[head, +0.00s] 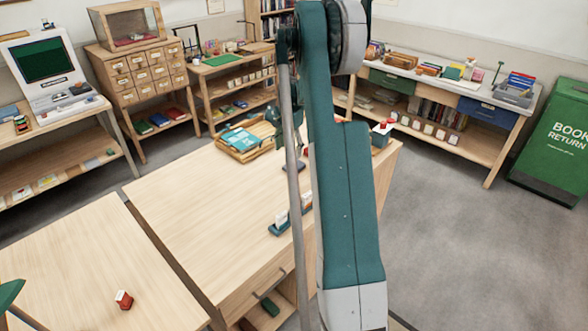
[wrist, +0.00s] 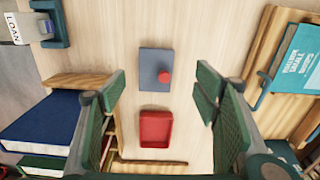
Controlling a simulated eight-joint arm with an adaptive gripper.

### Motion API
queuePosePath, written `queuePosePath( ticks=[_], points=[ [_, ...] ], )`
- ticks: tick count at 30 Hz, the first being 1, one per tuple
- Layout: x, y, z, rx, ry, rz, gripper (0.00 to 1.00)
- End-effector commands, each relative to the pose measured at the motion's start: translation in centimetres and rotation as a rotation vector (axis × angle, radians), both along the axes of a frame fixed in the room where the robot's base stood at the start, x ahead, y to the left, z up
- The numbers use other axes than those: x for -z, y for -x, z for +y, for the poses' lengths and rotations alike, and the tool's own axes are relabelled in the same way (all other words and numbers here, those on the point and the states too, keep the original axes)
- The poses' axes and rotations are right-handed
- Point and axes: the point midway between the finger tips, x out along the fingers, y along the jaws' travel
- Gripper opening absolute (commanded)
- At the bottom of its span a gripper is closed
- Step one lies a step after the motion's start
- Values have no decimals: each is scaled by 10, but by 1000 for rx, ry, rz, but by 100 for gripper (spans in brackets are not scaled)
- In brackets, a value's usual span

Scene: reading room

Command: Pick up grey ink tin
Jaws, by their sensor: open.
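The grey ink tin (wrist: 153,82) lies on the pale wooden desk in the upper middle of the wrist view. It is a flat blue-grey rectangle, with a small round red knob (wrist: 165,76) showing over its right side. My gripper (wrist: 161,92) is open and empty above the desk, with the tin between its two green finger pads in the picture. No contact between fingers and tin shows.
A red open tray (wrist: 155,128) lies just below the tin in the wrist view. A dark blue book (wrist: 42,130) in a wooden holder is left. A wooden tray with a teal book (wrist: 300,62) is right. A LOAN sign (wrist: 14,28) stands upper left. Bare desk surrounds the tin.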

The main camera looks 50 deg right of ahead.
Motion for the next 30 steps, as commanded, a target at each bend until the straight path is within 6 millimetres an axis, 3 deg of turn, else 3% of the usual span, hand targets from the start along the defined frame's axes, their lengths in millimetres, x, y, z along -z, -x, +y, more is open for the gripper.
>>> queuePosePath(
  ticks=[7, 20, 30],
  points=[
    [22, 4, -23, 48, -12, 14, 61],
    [25, 4, -24, 52, -13, 15, 61],
    [48, 5, -24, 51, -13, 15, 61]
  ],
)
